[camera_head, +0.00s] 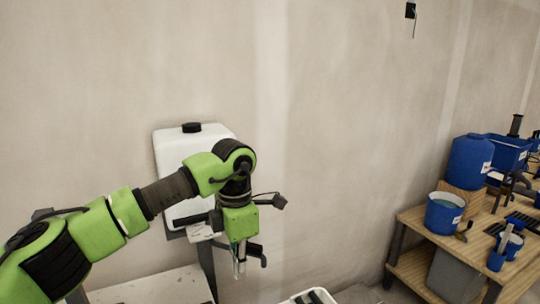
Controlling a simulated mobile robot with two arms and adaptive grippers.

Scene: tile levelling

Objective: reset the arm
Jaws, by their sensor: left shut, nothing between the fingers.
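My left arm comes in from the lower left, bent at the wrist. My left gripper (239,266) points downward in the lower middle of the head view, in front of a white container. It is shut and holds nothing. My right gripper and arm do not show in the view.
A white container (170,148) with a black cap stands against the wall, partly hidden by my arm. A white bin (290,300) is cut off at the bottom edge. A wooden workbench (410,218) at right bears a blue bucket (440,217) and a blue jug (466,160).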

